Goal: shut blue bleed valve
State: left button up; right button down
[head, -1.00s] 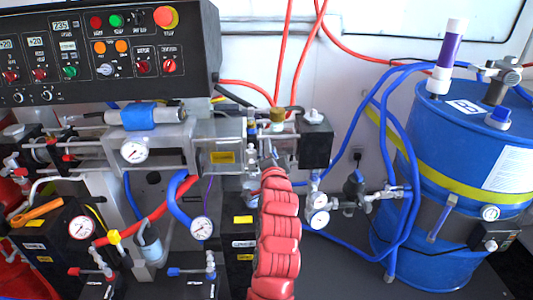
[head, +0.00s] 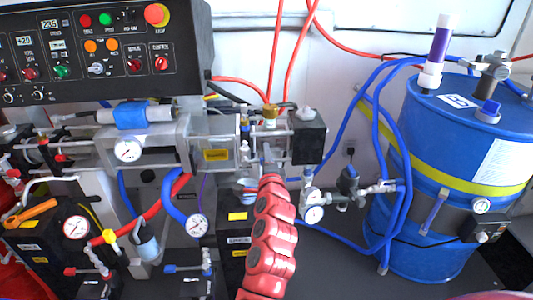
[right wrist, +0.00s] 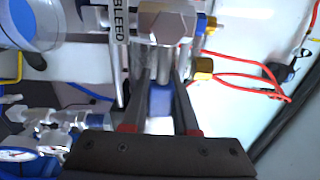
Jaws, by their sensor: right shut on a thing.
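The blue bleed valve handle (right wrist: 160,101) shows in the right wrist view, below a silver hex fitting and beside a plate lettered BLEED (right wrist: 120,24). My right gripper (right wrist: 160,88) has one finger on each side of the blue handle and is shut on it. In the head view my right gripper (head: 268,160) is at the metal block in the middle of the machine, at the end of my red arm. The handle is hidden or too small to make out there. My left gripper is not in view.
A black control panel (head: 100,50) hangs over the machine at the left. A dark box (head: 308,138) is just right of my right gripper. Gauges and blue hoses (head: 392,160) lie between it and a blue drum (head: 425,130). Red hoses (head: 270,80) rise behind.

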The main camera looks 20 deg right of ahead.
jog(key=shift+f, duration=0.1)
jog(key=c, duration=0.7)
grip_release()
jog(key=p+v, duration=0.9)
jog(key=v, duration=0.8)
jog(key=shift+s+p, duration=0.25)
jog(key=shift+p, duration=0.1)
